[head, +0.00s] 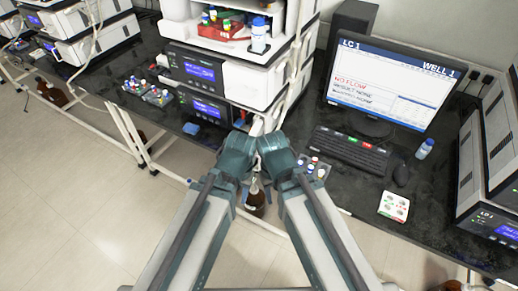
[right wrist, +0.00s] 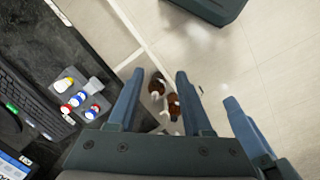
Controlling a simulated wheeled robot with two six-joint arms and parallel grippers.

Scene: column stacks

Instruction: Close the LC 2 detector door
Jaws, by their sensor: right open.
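A column stack (head: 258,88) stands at the middle of the bench, with lit blue displays on its front. Its label is too small to read, so I cannot tell whether it is LC 2. Small coloured parts show low on its front, partly behind my wrists; I cannot make out a detector door or its position. My two wrists are close together in front of the stack's lower right, and hide part of it. In the right wrist view my right gripper (right wrist: 158,96) is open, with nothing between its fingers. My left gripper's fingers are hidden in the head view.
A monitor (head: 393,85), keyboard (head: 352,150) and mouse (head: 401,175) stand on the right of the bench. Another stack (head: 492,150) is at the far right. Vial racks (head: 148,92) lie left of the middle stack. Brown bottles (right wrist: 174,106) stand below the bench edge.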

